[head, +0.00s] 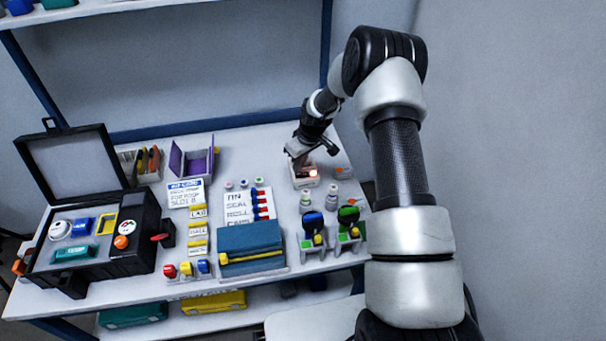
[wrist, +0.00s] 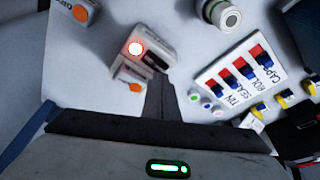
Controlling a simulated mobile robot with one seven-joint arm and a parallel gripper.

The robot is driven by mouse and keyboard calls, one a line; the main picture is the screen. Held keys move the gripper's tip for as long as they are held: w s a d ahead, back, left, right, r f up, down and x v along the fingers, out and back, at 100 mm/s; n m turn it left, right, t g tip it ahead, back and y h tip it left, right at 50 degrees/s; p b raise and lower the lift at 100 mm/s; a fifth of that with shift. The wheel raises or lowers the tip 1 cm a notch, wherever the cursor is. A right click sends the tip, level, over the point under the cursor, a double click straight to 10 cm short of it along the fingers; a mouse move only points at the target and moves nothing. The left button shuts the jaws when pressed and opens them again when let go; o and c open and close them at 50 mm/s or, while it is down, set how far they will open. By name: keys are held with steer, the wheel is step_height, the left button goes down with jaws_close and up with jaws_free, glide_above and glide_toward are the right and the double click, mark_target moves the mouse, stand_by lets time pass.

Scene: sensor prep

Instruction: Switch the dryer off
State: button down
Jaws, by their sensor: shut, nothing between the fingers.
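The likely dryer is a small pale box (head: 301,181) at the back right of the table, with a glowing red light on it. In the wrist view the lit box (wrist: 150,43) is at upper left, and a smaller pale part with an orange button (wrist: 135,88) sits against its lower side. My gripper (head: 297,155) is over this box in the head view and hides part of it. In the wrist view my gripper (wrist: 158,82) is shut and empty, its tips close beside the box. I cannot tell whether they touch it.
A pale plate with an orange button (wrist: 80,12) lies beyond the box. A capped white vial (wrist: 222,14) and a labelled board of red and blue switches (wrist: 243,72) are to the right. In the head view an open black case (head: 130,240) stands at left.

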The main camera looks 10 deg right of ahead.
mark_target(299, 175)
steer(key=shift+f+b, duration=0.6)
steer(key=shift+f, duration=0.2)
stand_by(0.4)
step_height(299, 175, up, 7)
steer(key=p, duration=0.3)
stand_by(0.5)
stand_by(0.3)
